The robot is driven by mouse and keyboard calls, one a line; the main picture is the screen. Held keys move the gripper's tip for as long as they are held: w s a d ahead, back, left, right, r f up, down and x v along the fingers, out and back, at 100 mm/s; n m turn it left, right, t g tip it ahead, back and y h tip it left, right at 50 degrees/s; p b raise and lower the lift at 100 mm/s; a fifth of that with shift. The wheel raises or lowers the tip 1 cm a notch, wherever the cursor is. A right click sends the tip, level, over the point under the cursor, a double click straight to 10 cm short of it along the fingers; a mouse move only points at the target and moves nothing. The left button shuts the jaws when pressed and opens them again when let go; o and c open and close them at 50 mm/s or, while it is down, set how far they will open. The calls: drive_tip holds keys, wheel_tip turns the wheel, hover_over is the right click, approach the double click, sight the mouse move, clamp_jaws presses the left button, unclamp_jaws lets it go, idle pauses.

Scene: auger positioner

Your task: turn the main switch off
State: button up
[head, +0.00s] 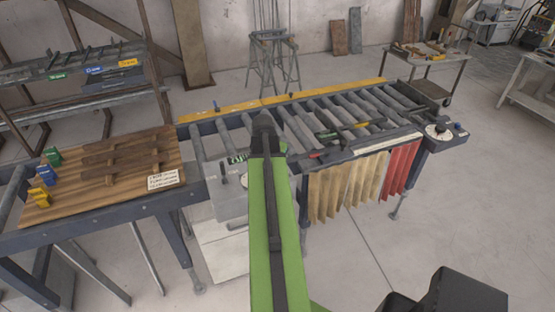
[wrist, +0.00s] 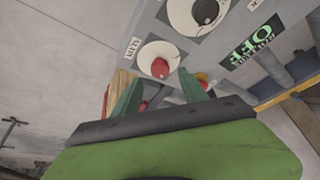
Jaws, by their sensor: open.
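In the wrist view, a red knob (wrist: 160,67) sits on a round white plate on a grey control panel (wrist: 182,48). It lies just beyond the fingertips of my gripper (wrist: 160,88). The two green fingers are spread apart with nothing held between them; I cannot tell whether either touches the panel. A black knob (wrist: 206,11) on a larger white dial is above right. I cannot read which knob is labelled the main switch. In the head view my arm hides the fingertips and much of the panel.
In the head view, a roller conveyor (head: 345,112) with a yellow rail runs behind the panel. A wooden board (head: 110,180) with brackets lies left. Tan and red strips (head: 345,183) hang below the rollers. A separate dial (head: 438,131) stands right. The floor in front is clear.

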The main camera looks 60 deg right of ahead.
drive_tip(key=p+v, duration=1)
drive_tip(key=v, duration=0.3)
drive_tip(key=w+a+f+n+y+b, duration=0.1)
drive_tip(key=w+a+f+n+b, duration=0.3)
drive_tip(key=a, duration=0.5)
drive_tip(key=w+a+f+n+y+b, duration=0.1)
drive_tip(key=w+a+f+n+b, duration=0.1)
drive_tip(key=w+a+f+b, duration=0.5)
drive_tip(key=w+a+f+n+y+b, duration=0.15)
drive_tip(key=w+a+f+b, duration=0.3)
drive_tip(key=a, duration=0.55)
drive_tip(key=a+f+n+b, duration=0.4)
drive_tip(key=a+f, duration=0.1)
drive_tip(key=a, duration=0.7)
drive_tip(key=w+a+f+n+b, duration=0.1)
drive_tip(key=a+f+n+b, duration=0.3)
drive_tip(key=a, duration=0.9)
drive_tip(key=shift+w+f+n+g+y+b, duration=0.2)
drive_tip(key=shift+f+n+g+y+b, duration=0.2)
drive_tip(key=shift+f, duration=0.55)
